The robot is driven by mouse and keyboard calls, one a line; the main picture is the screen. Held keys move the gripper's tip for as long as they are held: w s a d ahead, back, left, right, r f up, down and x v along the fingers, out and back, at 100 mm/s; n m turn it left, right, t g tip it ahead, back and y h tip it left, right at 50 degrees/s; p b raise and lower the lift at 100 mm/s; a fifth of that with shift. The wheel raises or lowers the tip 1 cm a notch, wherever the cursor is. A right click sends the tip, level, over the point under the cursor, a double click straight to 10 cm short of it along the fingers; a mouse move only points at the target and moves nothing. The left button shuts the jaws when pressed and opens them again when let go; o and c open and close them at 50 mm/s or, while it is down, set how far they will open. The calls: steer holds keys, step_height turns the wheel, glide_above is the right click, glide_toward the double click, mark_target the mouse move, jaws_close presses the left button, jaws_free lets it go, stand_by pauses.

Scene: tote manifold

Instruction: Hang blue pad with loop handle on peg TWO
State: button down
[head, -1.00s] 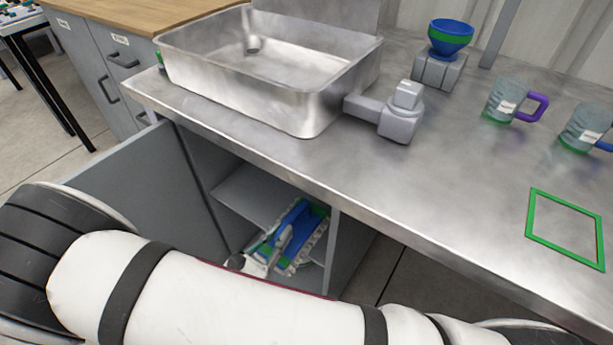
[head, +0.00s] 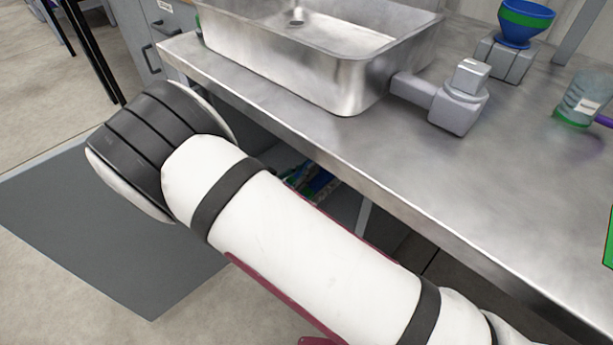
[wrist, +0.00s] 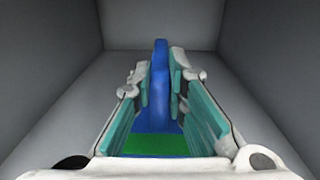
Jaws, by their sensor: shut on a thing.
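The blue pad shows in the wrist view as an upright blue handle (wrist: 159,85) rising between my fingers, with a green band (wrist: 155,144) below it. My gripper (wrist: 162,78) has its teal finger pads on both sides of the blue handle and is shut on it. In the head view only a small blue and green patch of the pad (head: 318,180) shows inside the open cabinet under the counter, past my arm. My arm hides the rest of the pad and my gripper there. No numbered peg can be made out in either view.
The steel counter (head: 400,185) edge runs just above my arm. A metal basin (head: 350,85), a grey valve-like block (head: 458,100), a blue and green funnel (head: 525,20) and a clear mug (head: 582,98) stand on it. Grey cabinet walls surround my gripper.

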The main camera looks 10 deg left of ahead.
steer(key=shift+w, duration=0.25)
steer(key=shift+w+f+b, duration=0.2)
steer(key=shift+f+b, duration=0.6)
steer(key=shift+f, duration=0.1)
steer(key=shift+w+f+b, duration=0.2)
steer(key=shift+f+b, duration=0.6)
steer(key=shift+f, duration=0.05)
steer(key=shift+f, duration=0.1)
steer(key=c, duration=1.6)
jaws_free()
steer(key=v, duration=1.2)
